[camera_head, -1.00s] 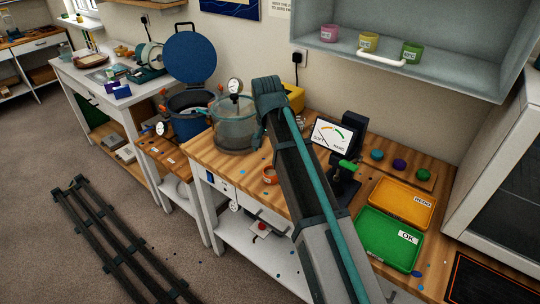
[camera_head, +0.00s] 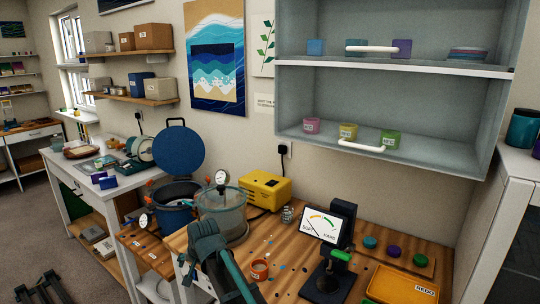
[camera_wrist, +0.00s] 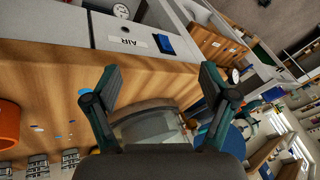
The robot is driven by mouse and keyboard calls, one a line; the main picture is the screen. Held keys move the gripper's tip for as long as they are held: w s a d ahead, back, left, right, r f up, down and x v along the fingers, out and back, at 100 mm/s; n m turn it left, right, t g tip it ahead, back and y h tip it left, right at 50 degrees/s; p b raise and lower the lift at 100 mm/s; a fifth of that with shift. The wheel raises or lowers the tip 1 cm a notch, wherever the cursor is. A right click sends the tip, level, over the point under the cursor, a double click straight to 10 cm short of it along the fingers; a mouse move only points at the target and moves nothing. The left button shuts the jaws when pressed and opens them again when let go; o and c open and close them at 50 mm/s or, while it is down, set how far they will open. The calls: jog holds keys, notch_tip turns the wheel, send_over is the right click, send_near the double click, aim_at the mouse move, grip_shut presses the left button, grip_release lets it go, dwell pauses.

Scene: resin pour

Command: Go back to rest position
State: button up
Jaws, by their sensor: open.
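My arm shows at the bottom of the head view, reaching up beside the clear vacuum chamber (camera_head: 222,212) on the wooden bench. My gripper (camera_wrist: 160,86) is open in the wrist view, its two dark teal fingers spread apart with nothing between them.
An orange cup (camera_head: 260,269) stands on the bench near my arm. A hardness gauge (camera_head: 323,226), a yellow pump (camera_head: 265,190), an orange REDO tray (camera_head: 400,287) and a blue pot (camera_head: 175,202) with raised lid stand around. A wall cabinet (camera_head: 400,90) holds several cups.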

jog(key=s+a+f+y, duration=0.1)
jog(key=s+f, duration=0.1)
jog(key=f, duration=0.5)
jog(key=s+a+f, duration=0.2)
jog(key=f, duration=0.5)
jog(key=s+d+f+g+h, duration=0.1)
jog(key=s+d+f, duration=0.2)
jog(key=d+f, duration=0.4)
jog(key=s+d+f+n+g+h, duration=0.1)
jog(key=s+d+f, duration=0.3)
jog(key=d+f, duration=0.3)
jog(key=s+d+f+h, duration=0.1)
jog(key=s+d+f, duration=0.2)
jog(key=d+f, duration=0.4)
jog(key=s+d+f+g+h+p, duration=0.1)
jog(key=s+d+f+g, duration=0.15)
jog(key=s+d, duration=0.45)
jog(key=s+d+f+g+p, duration=0.1)
jog(key=s+d+f+p, duration=0.1)
jog(key=s+d+f, duration=0.3)
jog(key=s+d+g+p, duration=0.1)
jog(key=s+d, duration=0.4)
jog(key=s, duration=0.6)
jog(key=s+d+r+g+p, duration=0.1)
jog(key=s+d+g, duration=0.3)
jog(key=s, duration=0.6)
jog(key=shift+s+d+g, duration=0.35)
jog(key=shift+d, duration=0.8)
jog(key=shift+r, duration=0.1)
